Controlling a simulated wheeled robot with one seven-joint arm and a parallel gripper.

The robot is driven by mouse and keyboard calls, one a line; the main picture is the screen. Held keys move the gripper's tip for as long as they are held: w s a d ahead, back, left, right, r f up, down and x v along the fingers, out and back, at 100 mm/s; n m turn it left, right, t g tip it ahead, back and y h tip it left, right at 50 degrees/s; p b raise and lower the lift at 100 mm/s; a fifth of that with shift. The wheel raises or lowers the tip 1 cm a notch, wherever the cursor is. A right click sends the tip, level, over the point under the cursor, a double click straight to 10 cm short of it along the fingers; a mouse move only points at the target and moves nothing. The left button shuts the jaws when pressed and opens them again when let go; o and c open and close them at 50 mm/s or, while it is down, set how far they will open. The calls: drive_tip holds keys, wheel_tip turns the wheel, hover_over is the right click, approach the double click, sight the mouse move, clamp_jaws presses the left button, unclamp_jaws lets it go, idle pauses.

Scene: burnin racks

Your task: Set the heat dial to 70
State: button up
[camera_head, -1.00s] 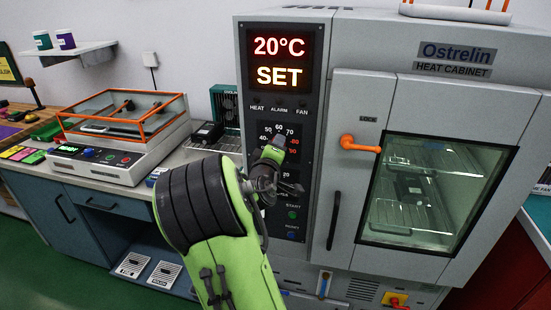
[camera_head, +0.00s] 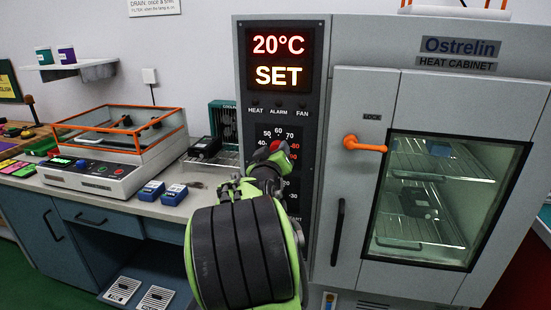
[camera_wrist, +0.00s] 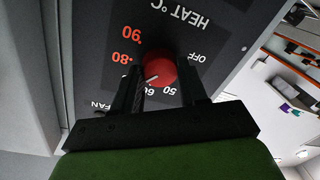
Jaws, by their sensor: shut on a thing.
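The heat dial is a red round knob (camera_wrist: 160,68) on the dark panel of the heat cabinet (camera_head: 400,85). In the wrist view my gripper (camera_wrist: 163,82) is shut on it, one finger on each side. The knob's white mark slants to the lower left, on the 60 side of the hidden 70; the left finger covers that part of the scale. In the head view my gripper (camera_head: 266,158) hides much of the knob (camera_head: 278,146); 50, 60, 70 and 80 show around it. The display (camera_head: 278,60) reads 20°C SET.
An orange door handle (camera_head: 365,146) and a dark vertical handle (camera_head: 336,231) are right of the panel. The cabinet's glass door is shut. On the left bench stand an orange-framed clear box (camera_head: 118,130) and two small blue boxes (camera_head: 163,192). My arm hides the lower panel.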

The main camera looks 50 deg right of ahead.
drive_tip(key=shift+f, duration=0.1)
idle(0.3)
drive_tip(key=o, duration=1.1)
drive_tip(key=shift+c, duration=0.2)
drive_tip(key=v, duration=1.5)
drive_tip(key=shift+s+a, duration=0.25)
drive_tip(key=shift+a, duration=0.05)
